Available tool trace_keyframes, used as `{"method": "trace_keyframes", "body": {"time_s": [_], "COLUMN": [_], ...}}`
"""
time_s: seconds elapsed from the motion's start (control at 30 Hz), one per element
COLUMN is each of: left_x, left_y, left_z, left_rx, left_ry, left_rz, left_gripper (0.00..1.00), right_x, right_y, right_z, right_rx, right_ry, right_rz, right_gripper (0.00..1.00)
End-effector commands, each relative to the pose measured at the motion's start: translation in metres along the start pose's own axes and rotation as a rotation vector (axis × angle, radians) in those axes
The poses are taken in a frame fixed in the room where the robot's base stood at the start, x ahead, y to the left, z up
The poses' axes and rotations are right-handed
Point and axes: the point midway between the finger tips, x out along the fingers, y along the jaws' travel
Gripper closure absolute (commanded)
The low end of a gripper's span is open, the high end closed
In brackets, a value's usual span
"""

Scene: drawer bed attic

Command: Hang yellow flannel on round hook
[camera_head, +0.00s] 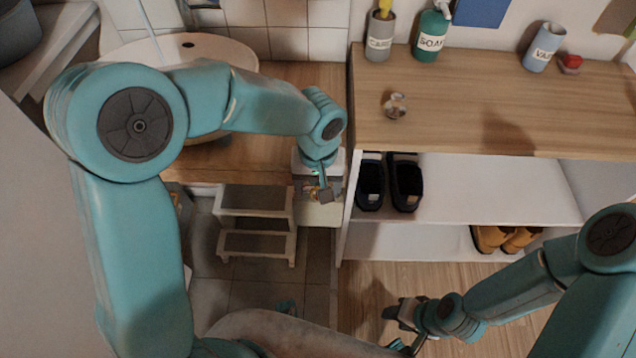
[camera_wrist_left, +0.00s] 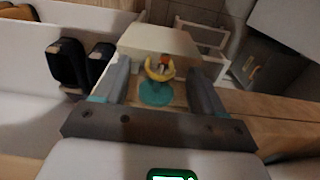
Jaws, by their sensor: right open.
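My left gripper (camera_head: 318,192) reaches down over a pale open drawer or box (camera_head: 320,214) beside the shelf unit. In the left wrist view its two fingers (camera_wrist_left: 165,95) are wide apart. Between and beyond them show a yellow curved thing (camera_wrist_left: 158,74) with an orange-red bit and a teal round patch (camera_wrist_left: 163,94), inside the pale box. I cannot tell whether the yellow thing is the flannel. No round hook can be made out. My right gripper (camera_head: 398,318) is open and empty, low over the wooden floor.
A wooden counter (camera_head: 450,100) holds a grey cup (camera_head: 380,38), a teal soap bottle (camera_head: 431,38), a pale blue vase (camera_head: 541,48) and a small red thing (camera_head: 570,63). Dark shoes (camera_head: 404,185) stand on the shelf below. A white step stool (camera_head: 256,215) stands left of the drawer.

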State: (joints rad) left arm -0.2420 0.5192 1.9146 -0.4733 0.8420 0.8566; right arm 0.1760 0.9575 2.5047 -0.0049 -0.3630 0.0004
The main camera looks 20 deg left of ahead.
Motion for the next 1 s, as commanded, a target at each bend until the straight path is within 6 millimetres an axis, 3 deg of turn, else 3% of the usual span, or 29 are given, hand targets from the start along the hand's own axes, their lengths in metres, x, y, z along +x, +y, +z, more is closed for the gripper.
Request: {"method": "trace_keyframes", "body": {"time_s": [0.23,0.37,0.8,1.0], "left_x": [-0.001,-0.012,-0.122,-0.154], "left_y": [0.0,0.0,0.001,0.0], "left_z": [0.0,0.0,0.0,0.0], "left_rx": [0.0,0.0,0.001,0.0], "left_ry": [0.0,0.002,0.004,0.002], "left_rz": [0.0,0.0,0.003,0.002], "left_gripper": [0.31,0.31,0.31,0.31], "right_x": [0.0,-0.003,-0.026,-0.031], "right_y": [0.0,-0.001,-0.009,-0.011], "right_z": [0.0,0.0,0.001,0.001], "right_rx": [0.0,0.0,0.0,0.0], "right_ry": [0.0,0.0,0.0,0.0], "right_rz": [0.0,0.0,0.0,0.0], "right_gripper": [0.57,0.57,0.57,0.57]}}
